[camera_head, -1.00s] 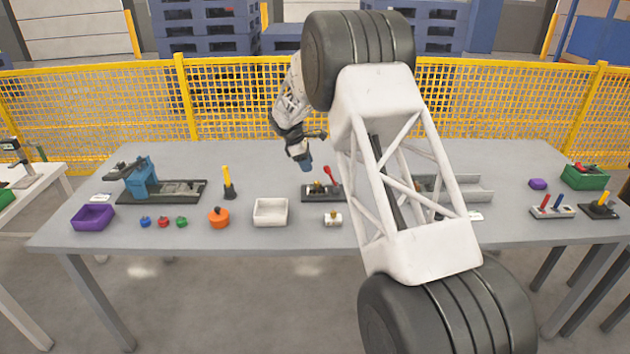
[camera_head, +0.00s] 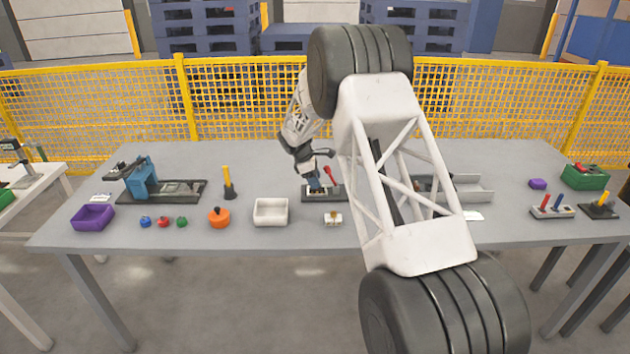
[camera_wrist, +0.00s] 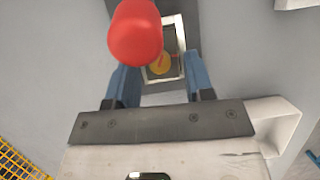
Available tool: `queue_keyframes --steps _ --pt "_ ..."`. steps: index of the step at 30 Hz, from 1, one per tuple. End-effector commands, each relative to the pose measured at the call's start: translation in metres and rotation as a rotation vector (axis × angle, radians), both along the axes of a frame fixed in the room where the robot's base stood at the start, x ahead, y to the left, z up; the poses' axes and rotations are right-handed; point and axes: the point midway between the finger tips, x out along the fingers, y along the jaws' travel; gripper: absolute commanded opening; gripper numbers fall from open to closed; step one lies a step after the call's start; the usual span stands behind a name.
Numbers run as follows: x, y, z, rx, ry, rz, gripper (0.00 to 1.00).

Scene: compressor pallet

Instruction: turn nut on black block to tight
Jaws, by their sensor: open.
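The black block (camera_head: 311,196) lies on the table, with a red-knobbed lever (camera_head: 329,174) at its right. In the wrist view, the block (camera_wrist: 153,48) shows between my fingers, with a round yellow nut (camera_wrist: 160,64) bearing a red mark. The lever's red knob (camera_wrist: 135,32) looms large and covers part of the block. My gripper (camera_wrist: 160,74) is open, its blue fingers on either side of the nut with gaps. In the head view, my gripper (camera_head: 315,183) is low over the block and hides the nut. Finger contact cannot be told.
A small pale part with a brass top (camera_head: 333,218) lies in front of the block. A white bin (camera_head: 257,220) stands to the left; it also shows in the wrist view (camera_wrist: 281,125). My arm hides the table to the right. Bare table lies behind the block.

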Motion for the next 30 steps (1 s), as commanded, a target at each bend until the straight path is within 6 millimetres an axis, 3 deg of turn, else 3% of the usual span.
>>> queue_keyframes --steps 11,21,30 --pt "-0.0001 -0.0018 -0.0037 0.000 0.000 0.000 0.48" --pt "-0.0001 -0.0018 -0.0036 0.000 0.000 0.000 0.00" --pt "0.0000 -0.0020 -0.0037 -0.001 0.001 -0.024 0.00"
